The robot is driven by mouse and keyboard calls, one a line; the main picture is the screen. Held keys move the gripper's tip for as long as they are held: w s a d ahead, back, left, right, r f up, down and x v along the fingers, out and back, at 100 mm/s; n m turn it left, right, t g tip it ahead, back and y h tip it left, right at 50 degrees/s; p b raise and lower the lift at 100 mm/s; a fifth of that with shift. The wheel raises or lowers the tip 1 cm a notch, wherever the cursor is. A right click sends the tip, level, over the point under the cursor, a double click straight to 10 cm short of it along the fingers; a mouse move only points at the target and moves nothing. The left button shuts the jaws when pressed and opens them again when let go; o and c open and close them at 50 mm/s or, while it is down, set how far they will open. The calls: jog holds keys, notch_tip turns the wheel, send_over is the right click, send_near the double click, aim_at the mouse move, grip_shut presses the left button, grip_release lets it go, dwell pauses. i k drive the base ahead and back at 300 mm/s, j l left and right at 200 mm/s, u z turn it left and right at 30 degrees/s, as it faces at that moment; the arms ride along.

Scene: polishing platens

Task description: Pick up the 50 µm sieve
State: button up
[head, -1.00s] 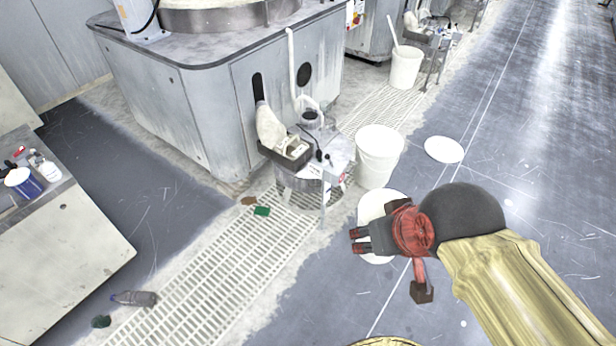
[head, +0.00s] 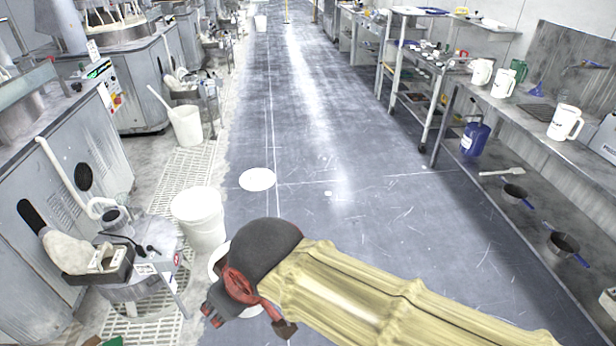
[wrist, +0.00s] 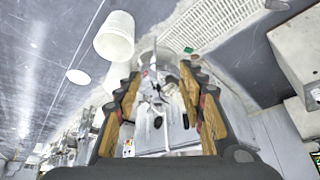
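I cannot make out a sieve marked 50 µm in either view. Two small dark round vessels with blue handles, an upper one (head: 514,191) and a lower one (head: 563,243), sit on the lower shelf at the right in the head view. I cannot tell whether they are sieves. My gripper (head: 211,313) is at the lower left, far from that shelf and in front of a white lid on the floor. In the wrist view my gripper (wrist: 162,75) has its fingers spread wide with nothing between them.
A white bucket (head: 200,218) and small equipment stand (head: 145,283) are near my gripper. A white disc (head: 257,179) lies on the floor. The right bench (head: 545,130) carries white jugs (head: 565,122). A blue container (head: 474,138) is below.

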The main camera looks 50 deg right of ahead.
aim_at(561, 244)
jog(key=z, duration=1.25)
jog(key=i+l+z, duration=0.2)
jog(key=l+z, duration=0.15)
jog(key=z, duration=0.15)
jog(key=i+l+z, duration=0.25)
jog(key=z, duration=0.25)
jog(key=i+l+z, duration=0.2)
jog(key=z, duration=0.25)
jog(key=i+z, duration=0.6)
jog(key=i, duration=0.4)
jog(key=i+j+z, duration=0.1)
jog(key=i, duration=0.4)
jog(key=i+j+z, duration=0.1)
jog(key=i, duration=0.4)
jog(key=j+z, duration=0.1)
jog(key=z, duration=0.6)
jog(key=i+j+u, duration=0.25)
jog(key=k+j, duration=0.1)
